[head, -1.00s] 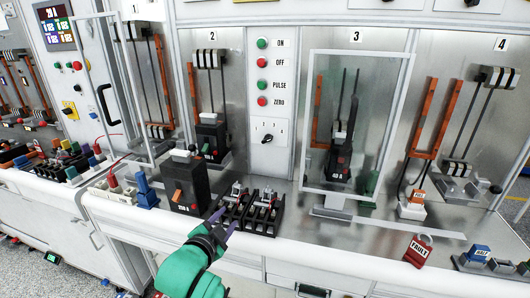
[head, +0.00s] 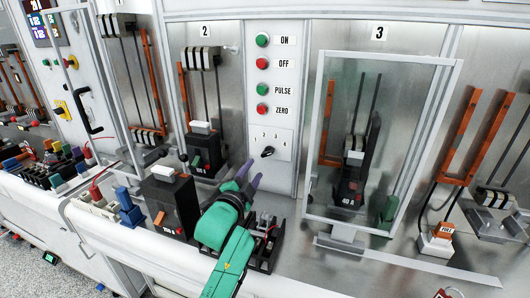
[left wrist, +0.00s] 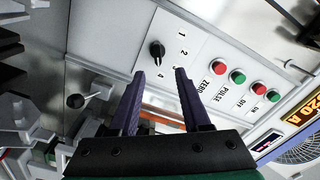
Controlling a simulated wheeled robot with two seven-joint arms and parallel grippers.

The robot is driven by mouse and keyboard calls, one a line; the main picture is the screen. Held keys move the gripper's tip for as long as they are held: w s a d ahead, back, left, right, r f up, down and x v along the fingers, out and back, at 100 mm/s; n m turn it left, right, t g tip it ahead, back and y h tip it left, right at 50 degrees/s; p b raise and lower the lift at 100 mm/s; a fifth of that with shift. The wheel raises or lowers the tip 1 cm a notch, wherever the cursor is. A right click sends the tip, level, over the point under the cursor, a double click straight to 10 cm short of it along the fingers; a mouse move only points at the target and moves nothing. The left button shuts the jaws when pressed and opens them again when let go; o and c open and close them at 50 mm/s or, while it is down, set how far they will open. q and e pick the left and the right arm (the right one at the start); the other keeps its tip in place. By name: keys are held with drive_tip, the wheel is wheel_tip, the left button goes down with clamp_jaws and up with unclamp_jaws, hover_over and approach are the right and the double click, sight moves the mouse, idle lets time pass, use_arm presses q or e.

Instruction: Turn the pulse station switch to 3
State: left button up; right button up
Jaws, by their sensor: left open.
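The pulse station switch is a small black rotary knob (head: 267,152) on the white panel between bays 2 and 3, below the button column, with small numbers around it. The left wrist view shows the knob (left wrist: 157,51) just beyond my fingertips, with numbers 1, 2 and 4 readable beside it. I cannot tell surely which number it points to. My left gripper (head: 251,174), with purple fingers and a green arm, is in front of and below the knob. In the left wrist view the gripper (left wrist: 160,74) is open and empty, apart from the knob. My right gripper is not in view.
ON, OFF, PULSE and ZERO buttons (head: 262,64) run above the knob. A clear framed door (head: 323,75) stands to the right in bay 3. A black breaker block (head: 172,205) and a black rack (head: 266,235) sit on the ledge beside my left arm.

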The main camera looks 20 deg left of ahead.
sight(265, 156)
use_arm(q)
drive_tip(key=w+p, duration=0.1)
drive_tip(key=w, duration=0.4)
drive_tip(key=shift+w+d, duration=0.15)
drive_tip(key=shift+d, duration=0.05)
drive_tip(key=w, duration=0.4)
drive_tip(key=shift+w+d+f, duration=0.15)
drive_tip(key=shift+w+f, duration=0.05)
drive_tip(key=shift+w, duration=0.35)
clamp_jaws()
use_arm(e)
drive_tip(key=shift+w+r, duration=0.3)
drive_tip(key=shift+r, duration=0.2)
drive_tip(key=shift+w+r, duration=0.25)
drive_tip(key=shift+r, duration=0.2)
